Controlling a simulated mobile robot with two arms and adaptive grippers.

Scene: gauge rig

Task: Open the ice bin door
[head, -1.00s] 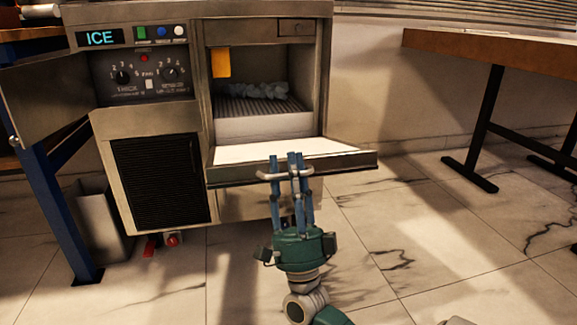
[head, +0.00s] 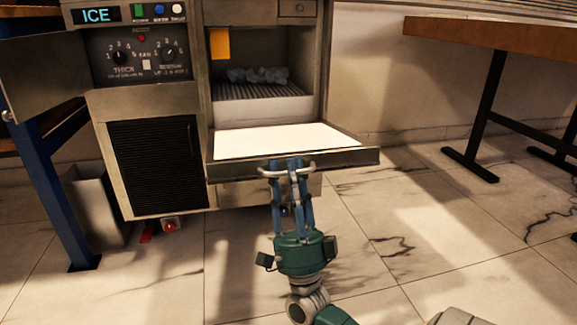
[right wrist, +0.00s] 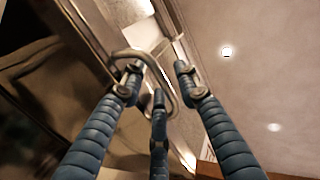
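The ice bin door (head: 300,140) is a steel-edged panel with a pale inner face. It is folded down at the front of the ice machine, close to level, and the bin stands open. A metal loop handle (head: 264,172) is on its front edge; the handle also shows in the right wrist view (right wrist: 172,99). My right gripper (head: 288,166) is below the front edge, its blue fingers around the handle and seemingly shut on it; the exact contact is partly hidden. My left gripper is not in view.
The ice machine (head: 152,95) has a lit display, knobs and a black vent. Grey ice lumps (head: 257,75) lie inside the bin. A blue-legged bench (head: 58,195) and a grey waste bin (head: 95,210) stand at left, a wooden table (head: 490,40) at right.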

